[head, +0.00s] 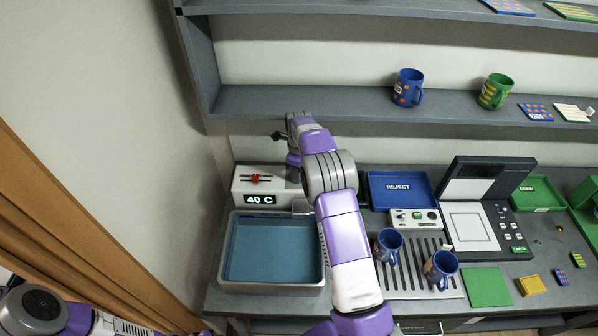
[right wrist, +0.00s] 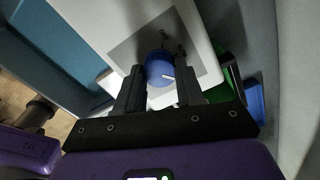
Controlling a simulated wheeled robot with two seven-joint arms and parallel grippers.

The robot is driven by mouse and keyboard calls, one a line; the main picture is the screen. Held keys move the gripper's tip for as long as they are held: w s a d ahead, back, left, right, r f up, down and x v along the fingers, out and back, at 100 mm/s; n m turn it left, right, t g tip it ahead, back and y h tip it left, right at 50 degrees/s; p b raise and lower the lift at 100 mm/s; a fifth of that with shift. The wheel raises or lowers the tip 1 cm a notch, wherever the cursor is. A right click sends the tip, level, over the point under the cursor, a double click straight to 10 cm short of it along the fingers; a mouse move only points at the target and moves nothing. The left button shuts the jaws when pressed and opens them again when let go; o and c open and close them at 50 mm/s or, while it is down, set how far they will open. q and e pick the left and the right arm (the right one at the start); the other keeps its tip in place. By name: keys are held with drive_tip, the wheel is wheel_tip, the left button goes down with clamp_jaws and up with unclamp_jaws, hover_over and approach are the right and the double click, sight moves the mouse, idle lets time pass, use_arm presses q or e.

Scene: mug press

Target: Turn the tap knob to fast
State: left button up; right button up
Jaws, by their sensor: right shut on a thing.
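The tap knob (right wrist: 159,68) is a round blue knob with a white pointer line, set on a grey panel (right wrist: 135,45) in the right wrist view. Small dark marks by the knob are too blurred to read. My right gripper (right wrist: 154,88) has its two dark fingers on either side of the knob, shut on it. In the head view the white tap unit (head: 245,182) shows a red slider and a "40 C" display; my right arm hides its knob and gripper fingers. My left gripper is out of view.
A basin of water (head: 265,290) stands in front of the tap unit. Right of my arm are a blue REJECT tray (head: 410,205), a drip grate (head: 408,288) with two blue mugs, and a dark press (head: 480,180). A shelf (head: 340,102) with two mugs runs above.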

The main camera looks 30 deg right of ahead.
drive_tip(key=o, duration=1)
drive_tip(key=shift+o, duration=0.2)
wheel_tip(320, 180, up, 8)
drive_tip(key=shift+f, duration=0.15)
drive_tip(key=shift+f, duration=0.1)
